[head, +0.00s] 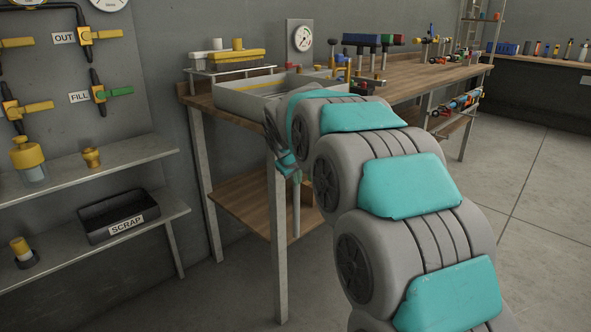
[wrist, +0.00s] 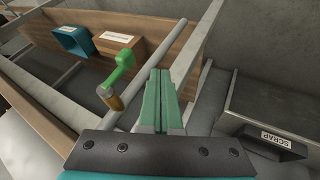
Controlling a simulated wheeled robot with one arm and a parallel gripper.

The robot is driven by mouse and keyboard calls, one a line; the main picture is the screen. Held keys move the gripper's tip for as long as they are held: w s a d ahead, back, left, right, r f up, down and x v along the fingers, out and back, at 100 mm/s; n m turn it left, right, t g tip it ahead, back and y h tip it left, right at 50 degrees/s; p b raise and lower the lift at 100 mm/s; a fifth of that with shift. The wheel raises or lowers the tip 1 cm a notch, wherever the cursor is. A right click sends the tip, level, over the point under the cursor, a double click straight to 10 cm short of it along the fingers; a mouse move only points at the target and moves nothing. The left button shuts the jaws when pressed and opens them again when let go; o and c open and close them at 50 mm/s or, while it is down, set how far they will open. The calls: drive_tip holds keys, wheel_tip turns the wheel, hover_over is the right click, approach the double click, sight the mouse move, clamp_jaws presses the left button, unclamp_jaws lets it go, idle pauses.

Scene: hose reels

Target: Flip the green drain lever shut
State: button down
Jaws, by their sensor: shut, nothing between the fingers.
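A green lever (wrist: 122,68) shows in the wrist view, beside a grey pipe (wrist: 168,48), with a brass-coloured piece (wrist: 115,103) near its lower end. It lies to the left of my gripper (wrist: 163,72), with a visible gap in the picture. My gripper's green fingers are together and empty. In the head view my gripper (head: 290,168) points down beside the front of the workbench, partly hidden by my arm. I cannot clearly make out the drain lever there. Another green lever (head: 120,92) sits on the wall panel by the FILL label.
The workbench (head: 410,72) carries a grey basin (head: 240,103); its front leg (head: 278,245) stands close to my gripper. A teal bin (wrist: 72,42) and a brown box (wrist: 118,42) sit beyond the lever. A black SCRAP tray (head: 112,210) is on the left shelf.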

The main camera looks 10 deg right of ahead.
drive_tip(key=w+d, duration=0.1)
drive_tip(key=w+d+f, duration=0.1)
drive_tip(key=w+d+p, duration=0.1)
drive_tip(key=shift+w+d+f, duration=0.25)
drive_tip(key=shift+w+d, duration=0.05)
drive_tip(key=shift+f+b, duration=0.25)
drive_tip(key=shift+b, duration=0.4)
